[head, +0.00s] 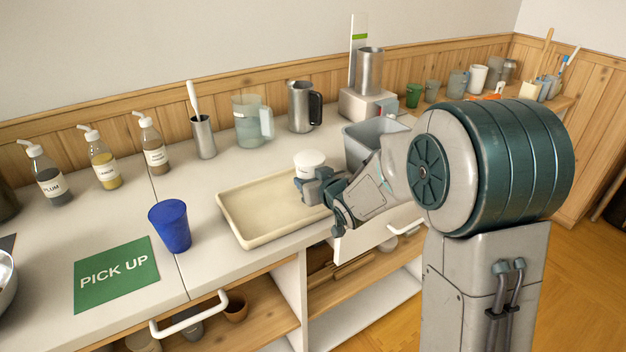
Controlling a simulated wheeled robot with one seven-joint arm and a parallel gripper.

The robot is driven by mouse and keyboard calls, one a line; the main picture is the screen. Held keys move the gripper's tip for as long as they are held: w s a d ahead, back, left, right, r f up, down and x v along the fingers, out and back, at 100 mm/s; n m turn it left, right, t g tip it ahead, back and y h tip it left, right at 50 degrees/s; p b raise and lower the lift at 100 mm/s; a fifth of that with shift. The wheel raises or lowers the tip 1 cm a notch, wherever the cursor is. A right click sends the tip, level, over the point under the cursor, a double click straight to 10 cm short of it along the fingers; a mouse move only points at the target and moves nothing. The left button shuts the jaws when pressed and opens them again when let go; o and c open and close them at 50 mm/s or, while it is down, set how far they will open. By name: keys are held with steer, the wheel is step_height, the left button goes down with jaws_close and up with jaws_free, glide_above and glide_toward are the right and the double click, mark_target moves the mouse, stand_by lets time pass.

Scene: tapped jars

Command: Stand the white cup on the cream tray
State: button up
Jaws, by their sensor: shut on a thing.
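The white cup (309,159) is at the right part of the cream tray (243,235), upright as far as I can see. My gripper (312,186) is shut on the white cup, with its fingers around the cup's side. The gripper and my arm hide the cup's lower part and the tray's right end. I cannot tell whether the cup's base touches the tray floor. The rest of the tray is empty.
A blue cup (171,226) stands left of the tray, near a green PICK UP mat (116,274). A grey bin (366,142) stands close behind my gripper. Bottles, a glass pitcher (250,121) and a metal jug (302,107) line the back.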

steer(key=shift+f, duration=0.15)
steer(key=o, duration=1.1)
steer(key=shift+p+v, duration=0.6)
steer(key=shift+v, duration=3.4)
